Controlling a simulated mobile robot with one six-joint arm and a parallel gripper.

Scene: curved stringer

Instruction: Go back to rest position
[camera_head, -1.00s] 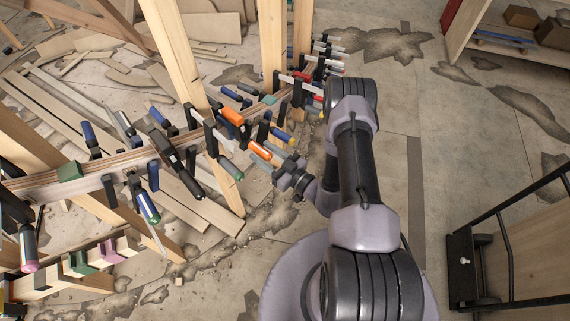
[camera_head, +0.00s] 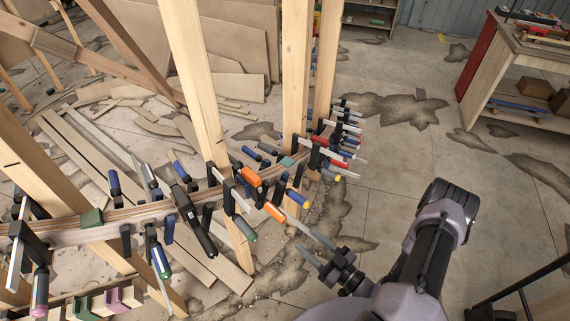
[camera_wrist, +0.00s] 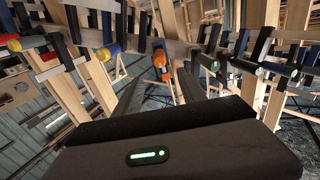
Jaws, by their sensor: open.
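My gripper (camera_head: 309,246) is open and empty, at the lower middle of the head view. Its fingers point left toward the row of clamps on the curved wooden stringer (camera_head: 140,221). An orange-handled clamp (camera_head: 275,212) is just up and left of the fingertips; I cannot tell the exact gap. A second orange handle (camera_head: 251,181) is farther up the row. In the wrist view an orange handle (camera_wrist: 161,62) shows ahead, between the two dark fingers, with other clamps on either side.
Tall wooden posts (camera_head: 296,70) stand along the stringer. Wood sheets (camera_head: 232,50) and offcuts lie behind it. A workbench with shelves (camera_head: 520,85) stands at the upper right, and a black rail (camera_head: 530,295) at the lower right. Cracked open floor (camera_head: 390,170) lies between.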

